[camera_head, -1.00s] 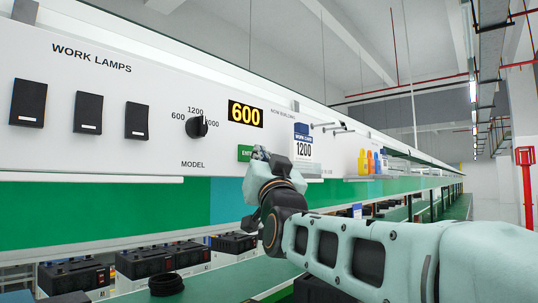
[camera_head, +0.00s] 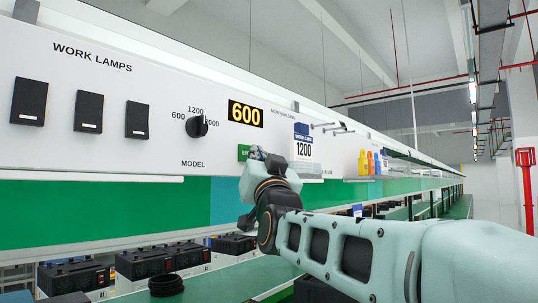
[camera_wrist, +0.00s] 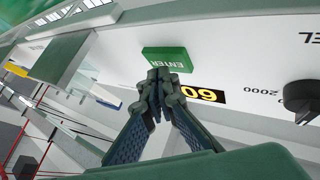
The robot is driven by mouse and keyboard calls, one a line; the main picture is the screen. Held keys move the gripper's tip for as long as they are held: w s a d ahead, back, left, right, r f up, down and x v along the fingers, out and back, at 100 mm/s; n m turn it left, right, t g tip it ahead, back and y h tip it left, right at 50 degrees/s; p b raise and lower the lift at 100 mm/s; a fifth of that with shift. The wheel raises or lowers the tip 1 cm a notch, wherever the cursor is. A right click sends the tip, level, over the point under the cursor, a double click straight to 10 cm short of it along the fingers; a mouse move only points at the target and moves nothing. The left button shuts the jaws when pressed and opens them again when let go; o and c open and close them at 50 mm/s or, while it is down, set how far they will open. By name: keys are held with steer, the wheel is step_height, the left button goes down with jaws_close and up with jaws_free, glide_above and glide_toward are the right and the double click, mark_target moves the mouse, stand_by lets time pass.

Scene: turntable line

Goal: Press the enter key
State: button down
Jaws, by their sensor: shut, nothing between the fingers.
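The green enter key (camera_head: 243,153) sits on the white panel below the yellow-on-black display (camera_head: 246,114), which reads 600. My gripper (camera_head: 258,153) is at the key's right side in the head view and hides part of it. In the wrist view the key (camera_wrist: 168,60) shows its ENTER label, and my shut, empty gripper (camera_wrist: 163,75) has its fingertips right at the key's edge, overlapping it slightly. I cannot tell whether they touch it.
The model knob (camera_head: 197,127) and three black lamp switches (camera_head: 88,112) are left of the key. Coloured tags (camera_head: 364,162) hang farther right. Black batteries (camera_head: 152,262) stand below.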

steer(key=shift+w+a, duration=0.25)
steer(key=shift+a, duration=0.1)
stand_by(0.4)
stand_by(0.3)
steer(key=shift+s+d+b, duration=0.5)
steer(key=shift+d+b, duration=0.15)
steer(key=shift+b, duration=0.2)
steer(key=s+d+b, duration=0.1)
steer(key=d+b, duration=0.1)
steer(key=s+d+b, duration=0.1)
steer(key=s+d, duration=0.1)
steer(key=shift+b, duration=0.35)
stand_by(0.5)
